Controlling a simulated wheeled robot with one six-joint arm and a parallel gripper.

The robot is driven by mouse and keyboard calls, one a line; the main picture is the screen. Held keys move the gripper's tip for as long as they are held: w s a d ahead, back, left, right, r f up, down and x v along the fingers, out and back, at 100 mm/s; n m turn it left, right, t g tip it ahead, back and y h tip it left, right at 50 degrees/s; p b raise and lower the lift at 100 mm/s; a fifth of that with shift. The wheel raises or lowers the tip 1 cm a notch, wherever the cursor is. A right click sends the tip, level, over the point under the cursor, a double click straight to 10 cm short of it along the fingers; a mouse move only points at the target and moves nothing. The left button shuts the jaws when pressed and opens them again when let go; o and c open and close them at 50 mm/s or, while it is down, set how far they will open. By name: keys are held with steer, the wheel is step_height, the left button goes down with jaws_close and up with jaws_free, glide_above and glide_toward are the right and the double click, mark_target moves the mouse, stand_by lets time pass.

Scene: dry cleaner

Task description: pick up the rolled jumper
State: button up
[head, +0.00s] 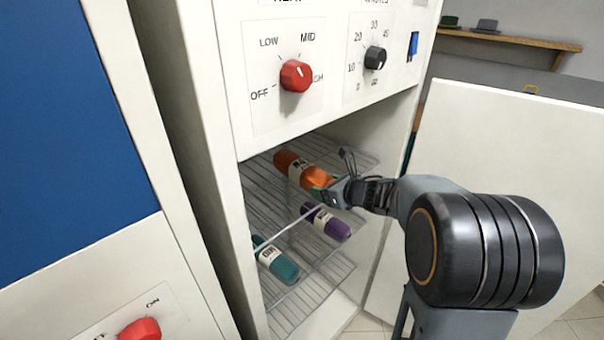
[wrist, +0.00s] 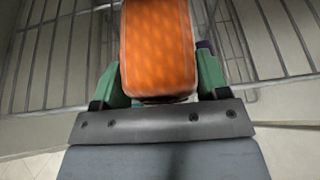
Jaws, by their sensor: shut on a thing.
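An orange rolled jumper (head: 302,171) with a white label band is inside the open cabinet, at the upper wire rack in the head view. My gripper (head: 330,190) reaches in from the right and is shut on its near end. In the wrist view the orange roll (wrist: 158,45) sits between the two green fingers (wrist: 156,80), one on each side. I cannot tell whether the roll touches the rack. A purple roll (head: 327,222) and a teal roll (head: 276,262), both with pale label bands, lie lower and nearer on wire racking.
The wire rack (head: 262,208) lies between the cabinet walls. The open white door (head: 500,150) stands on the right, close to my arm. A control panel with a red knob (head: 296,76) and a dark knob (head: 375,58) is above the opening.

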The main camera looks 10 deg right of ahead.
steer(key=c, duration=0.4)
steer(key=shift+r, duration=0.1)
steer(key=shift+c, duration=0.3)
